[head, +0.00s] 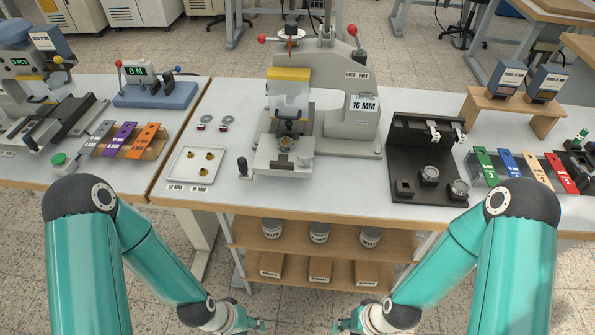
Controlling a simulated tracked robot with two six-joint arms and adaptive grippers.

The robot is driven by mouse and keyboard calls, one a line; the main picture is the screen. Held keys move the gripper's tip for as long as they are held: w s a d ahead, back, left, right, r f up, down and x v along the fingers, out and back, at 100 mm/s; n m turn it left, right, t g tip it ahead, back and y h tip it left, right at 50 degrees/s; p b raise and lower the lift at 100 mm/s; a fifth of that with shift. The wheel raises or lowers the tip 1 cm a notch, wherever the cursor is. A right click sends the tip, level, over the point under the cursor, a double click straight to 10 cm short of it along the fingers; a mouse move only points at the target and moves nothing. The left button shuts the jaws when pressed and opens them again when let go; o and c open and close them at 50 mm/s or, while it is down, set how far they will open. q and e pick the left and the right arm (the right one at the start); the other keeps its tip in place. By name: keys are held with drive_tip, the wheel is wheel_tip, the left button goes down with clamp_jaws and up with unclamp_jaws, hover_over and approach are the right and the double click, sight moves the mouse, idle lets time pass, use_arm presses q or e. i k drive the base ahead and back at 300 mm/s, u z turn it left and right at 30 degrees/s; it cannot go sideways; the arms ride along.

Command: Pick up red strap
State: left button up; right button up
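The red strap (562,174) lies at the right end of a row of straps at the right of the bench, next to the beige strap (538,171). It slants on a dark rack and its whole length shows. My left gripper (258,326) and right gripper (341,326) hang low at the bottom middle of the view, in front of the bench and below its top. Both are far from the red strap. Their fingers are small and cut by the frame edge, so I cannot tell whether they are open.
Blue (511,165) and green (485,165) straps lie left of the beige one. A black fixture (425,160) stands left of the rack. A wooden riser (510,108) stands behind the straps. The press (345,100) fills the bench middle. Purple and orange straps lie on the left bench.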

sight(560, 172)
drive_tip(key=z, duration=0.05)
drive_tip(key=k, duration=0.9)
drive_tip(key=u, duration=0.15)
drive_tip(key=i, duration=0.9)
drive_tip(key=u, duration=1.4)
drive_tip(key=i, duration=0.15)
drive_tip(key=z, duration=2.9)
drive_tip(key=k, duration=0.2)
drive_tip(key=z, duration=0.2)
